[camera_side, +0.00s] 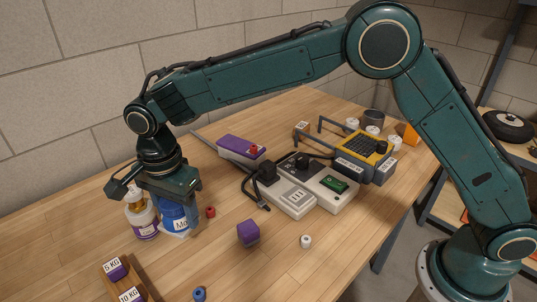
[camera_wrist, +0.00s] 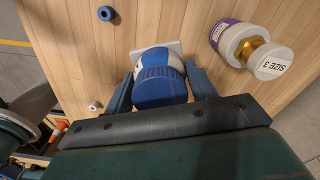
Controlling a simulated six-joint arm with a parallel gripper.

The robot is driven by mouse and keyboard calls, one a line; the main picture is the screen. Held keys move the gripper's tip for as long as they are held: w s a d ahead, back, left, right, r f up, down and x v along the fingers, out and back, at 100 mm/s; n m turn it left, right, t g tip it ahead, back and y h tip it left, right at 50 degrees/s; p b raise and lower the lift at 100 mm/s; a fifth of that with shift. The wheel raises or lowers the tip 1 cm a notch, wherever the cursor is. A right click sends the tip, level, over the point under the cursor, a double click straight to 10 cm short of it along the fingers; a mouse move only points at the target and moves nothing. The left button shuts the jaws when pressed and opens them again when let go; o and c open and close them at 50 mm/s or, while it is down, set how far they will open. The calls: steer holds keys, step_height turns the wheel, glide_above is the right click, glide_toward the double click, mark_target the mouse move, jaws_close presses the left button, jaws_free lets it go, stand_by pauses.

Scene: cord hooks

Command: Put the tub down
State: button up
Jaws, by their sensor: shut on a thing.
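The tub (camera_side: 172,218) is blue and white with a partly hidden label starting "Ma". In the wrist view its ribbed blue lid (camera_wrist: 160,87) faces me between the two fingers. My gripper (camera_side: 180,203) points down and is shut on the tub, with a finger on either side; it also shows in the wrist view (camera_wrist: 161,92). A white square pad (camera_wrist: 174,48) shows just beyond the tub. In the side view its edge lies at the tub's foot. I cannot tell whether the tub touches it. The tub looks upright.
A white jar with a purple band (camera_side: 146,222) and gold neck stands close beside the tub. A red spool (camera_side: 210,211) lies close on the other side. A purple block (camera_side: 248,233), white spool (camera_side: 306,241), weights rack (camera_side: 122,280) and grey control boxes (camera_side: 290,196) share the bench.

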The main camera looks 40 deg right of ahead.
steer(key=shift+f, duration=4.9)
steer(key=shift+f, duration=0.1)
steer(key=o, duration=1)
step_height(320, 180, up, 12)
steer(key=shift+r, duration=0.15)
